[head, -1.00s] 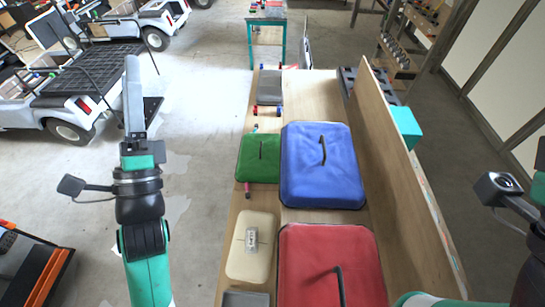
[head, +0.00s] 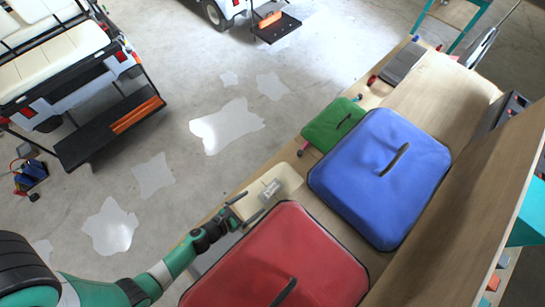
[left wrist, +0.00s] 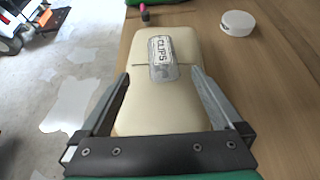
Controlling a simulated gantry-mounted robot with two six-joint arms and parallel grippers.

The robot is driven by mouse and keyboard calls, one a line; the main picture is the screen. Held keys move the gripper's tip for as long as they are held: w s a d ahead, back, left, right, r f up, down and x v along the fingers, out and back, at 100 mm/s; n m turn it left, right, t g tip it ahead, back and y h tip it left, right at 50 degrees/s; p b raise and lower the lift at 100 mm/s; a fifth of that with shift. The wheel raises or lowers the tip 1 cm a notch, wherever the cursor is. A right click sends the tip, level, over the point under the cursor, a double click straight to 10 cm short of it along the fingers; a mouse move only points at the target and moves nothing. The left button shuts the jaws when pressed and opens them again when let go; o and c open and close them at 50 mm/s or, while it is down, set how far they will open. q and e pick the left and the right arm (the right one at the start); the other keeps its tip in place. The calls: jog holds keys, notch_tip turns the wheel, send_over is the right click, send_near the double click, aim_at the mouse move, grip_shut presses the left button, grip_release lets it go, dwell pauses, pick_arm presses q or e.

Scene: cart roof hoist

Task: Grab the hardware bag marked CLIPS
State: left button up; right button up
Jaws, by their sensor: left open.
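In the left wrist view my left gripper (left wrist: 160,76) is open, with one finger along each side of the bag's near part. I cannot tell whether the fingers touch it. My right gripper is out of view.
A white round disc (left wrist: 237,23) sits right of the cream bag. A wooden board (head: 470,205) stands along the bench's right side.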

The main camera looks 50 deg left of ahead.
aim_at(266, 194)
pick_arm(q)
jog(key=b+x, duration=0.1)
jog(key=x, duration=0.4)
jog(key=shift+w+f+b, duration=0.15)
jog(key=shift+w+b, duration=0.05)
jog(key=shift+b, duration=0.2)
jog(key=b+x, duration=0.1)
jog(key=x, duration=0.1)
jog(key=b+x, duration=0.2)
jog(key=shift+w+d+f, duration=0.15)
jog(key=shift+f, duration=0.35)
jog(key=shift+w, duration=0.25)
jog(key=c, duration=1.5)
jog(key=shift+o, duration=0.2)
